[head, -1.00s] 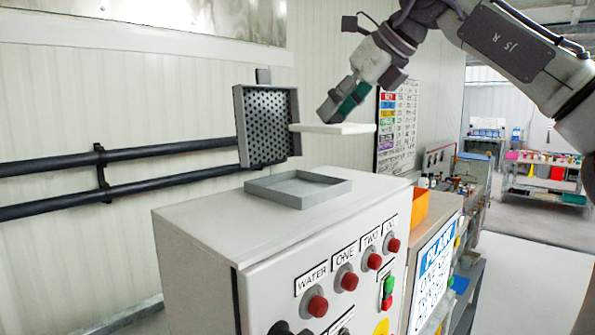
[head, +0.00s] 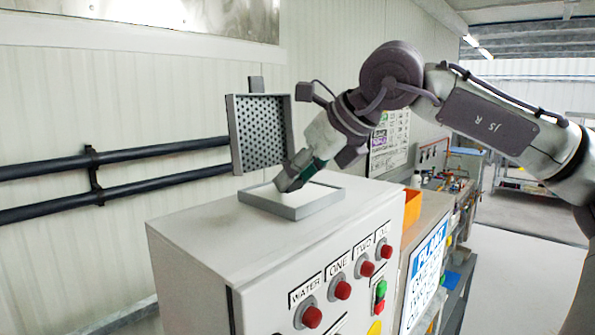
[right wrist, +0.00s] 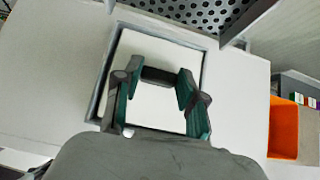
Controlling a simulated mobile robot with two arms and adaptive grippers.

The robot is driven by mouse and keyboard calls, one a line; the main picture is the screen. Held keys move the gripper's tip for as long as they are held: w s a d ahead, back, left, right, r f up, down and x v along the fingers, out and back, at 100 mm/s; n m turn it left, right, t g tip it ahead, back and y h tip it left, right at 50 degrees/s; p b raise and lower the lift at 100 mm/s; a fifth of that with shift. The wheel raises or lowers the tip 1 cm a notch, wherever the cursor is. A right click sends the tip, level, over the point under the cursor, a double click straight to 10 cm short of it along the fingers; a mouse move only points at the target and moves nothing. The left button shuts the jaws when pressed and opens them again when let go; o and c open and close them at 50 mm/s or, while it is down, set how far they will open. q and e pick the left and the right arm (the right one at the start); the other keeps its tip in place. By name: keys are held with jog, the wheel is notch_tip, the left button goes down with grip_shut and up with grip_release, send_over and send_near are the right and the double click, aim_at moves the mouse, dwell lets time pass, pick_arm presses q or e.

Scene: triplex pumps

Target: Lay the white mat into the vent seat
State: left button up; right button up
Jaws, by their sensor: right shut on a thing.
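The vent seat is a shallow grey square tray (head: 320,205) on top of the pale cabinet; its dark rim also shows in the right wrist view (right wrist: 103,82). The white mat (right wrist: 160,52) lies within the rim's outline, its edges close to the rim. In the head view the mat (head: 316,193) is low in the seat, partly hidden by the gripper and front rim; whether it rests fully on the floor I cannot tell. My right gripper (head: 287,184) points down at the seat and is shut on the mat; its fingers show in the wrist view (right wrist: 158,122). My left gripper is out of view.
The perforated grey vent cover (head: 262,132) stands upright behind the seat, close to my right gripper. The cabinet (head: 200,240) has red buttons on its front and a clear top around the seat. An orange bin (head: 412,207) stands to the right.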

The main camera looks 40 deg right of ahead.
jog(key=o, duration=1)
jog(key=shift+a, duration=0.15)
jog(key=shift+o, duration=0.2)
jog(key=shift+s, duration=0.15)
jog(key=shift+s+r+b, duration=0.25)
jog(key=shift+r+b, duration=0.05)
jog(key=shift+b, duration=0.1)
jog(key=b+v, duration=0.3)
jog(key=v, duration=0.8)
